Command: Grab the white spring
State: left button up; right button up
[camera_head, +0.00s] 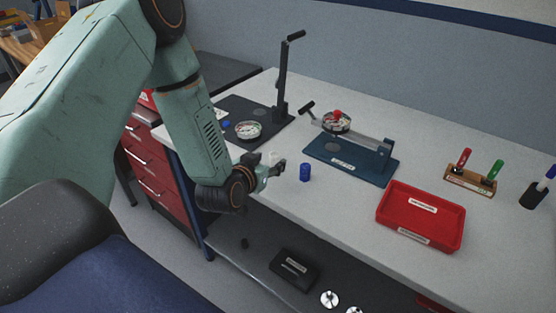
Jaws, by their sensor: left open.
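My left gripper (279,169) is low over the front part of the bench, pointing right, with its jaws open. A small whitish upright piece (274,157) shows just behind the fingers; it looks like the white spring, but it is small and partly hidden by the gripper. I cannot tell whether the fingers touch it. A blue cylindrical piece, perhaps a blue spring (305,173), stands on the bench just right of the fingertips, apart from them. My right gripper is out of view.
A black press (283,85) with a round housing (248,130) stands behind. A blue fixture (350,160) holds another housing (336,121). A red tray (421,214) lies right, with a marker holder (470,180) beyond. The bench between gripper and tray is mostly clear.

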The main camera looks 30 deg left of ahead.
aim_at(273, 158)
pick_arm(q)
jog(key=shift+w+a+f, duration=0.35)
jog(key=shift+w, duration=0.15)
jog(key=b+x, duration=0.1)
jog(key=x, duration=0.4)
jog(key=shift+w+f, duration=0.2)
jog(key=shift+s+a+r, duration=0.1)
jog(key=shift+a, duration=0.1)
jog(key=shift+d, duration=0.15)
jog(key=c, duration=0.9)
grip_shut()
